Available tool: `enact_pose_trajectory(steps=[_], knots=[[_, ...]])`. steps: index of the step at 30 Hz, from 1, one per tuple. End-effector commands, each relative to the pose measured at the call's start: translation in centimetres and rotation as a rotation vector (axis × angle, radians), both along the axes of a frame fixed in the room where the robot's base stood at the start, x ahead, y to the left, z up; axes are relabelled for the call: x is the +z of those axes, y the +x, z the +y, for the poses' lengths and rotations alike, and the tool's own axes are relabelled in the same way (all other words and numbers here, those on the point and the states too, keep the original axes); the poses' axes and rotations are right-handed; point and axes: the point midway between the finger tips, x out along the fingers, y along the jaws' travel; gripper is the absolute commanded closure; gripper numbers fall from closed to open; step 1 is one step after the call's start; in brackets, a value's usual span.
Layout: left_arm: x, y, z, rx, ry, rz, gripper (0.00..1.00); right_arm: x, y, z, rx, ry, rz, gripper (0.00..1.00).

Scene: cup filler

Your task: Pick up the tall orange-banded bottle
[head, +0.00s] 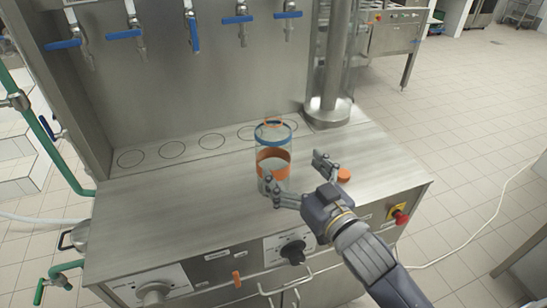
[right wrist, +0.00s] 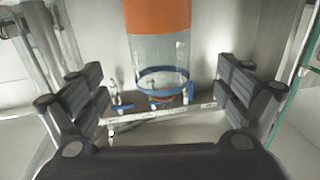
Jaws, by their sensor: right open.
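The tall clear bottle (head: 271,183) with a wide orange band and a blue ring near its top stands upright on the steel counter. My right gripper (head: 293,168) is open and empty at the bottle's near right side. One finger overlaps the bottle's lower part in the head view, and the other is to its right. In the right wrist view the bottle (right wrist: 160,56) appears upside down, centred between the spread fingers (right wrist: 160,88); contact cannot be told. My left gripper is out of view.
The steel counter (head: 150,215) is clear left of the bottle. An orange cap (head: 344,174) lies to the right, near the gripper. A clear cylinder on a metal base (head: 327,115) stands behind. Blue-handled taps (head: 193,35) hang above. A red knob (head: 400,217) sits at the front right.

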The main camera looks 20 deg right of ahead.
Motion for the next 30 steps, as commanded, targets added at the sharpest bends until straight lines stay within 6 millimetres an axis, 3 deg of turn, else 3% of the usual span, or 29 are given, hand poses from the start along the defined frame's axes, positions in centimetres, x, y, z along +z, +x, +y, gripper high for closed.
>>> enact_pose_trajectory(steps=[4,13,21,30], knots=[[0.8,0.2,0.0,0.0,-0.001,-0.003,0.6,0.2,2.1,0.4,-0.001,0.0,0.0,0.06],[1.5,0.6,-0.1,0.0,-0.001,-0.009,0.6,0.3,4.1,0.8,-0.001,0.0,0.002,0.06],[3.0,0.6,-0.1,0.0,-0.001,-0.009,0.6,0.4,7.5,1.5,-0.001,-0.001,0.003,0.06],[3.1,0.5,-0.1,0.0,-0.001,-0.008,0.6,0.1,8.4,1.8,0.0,-0.001,0.004,0.06]])
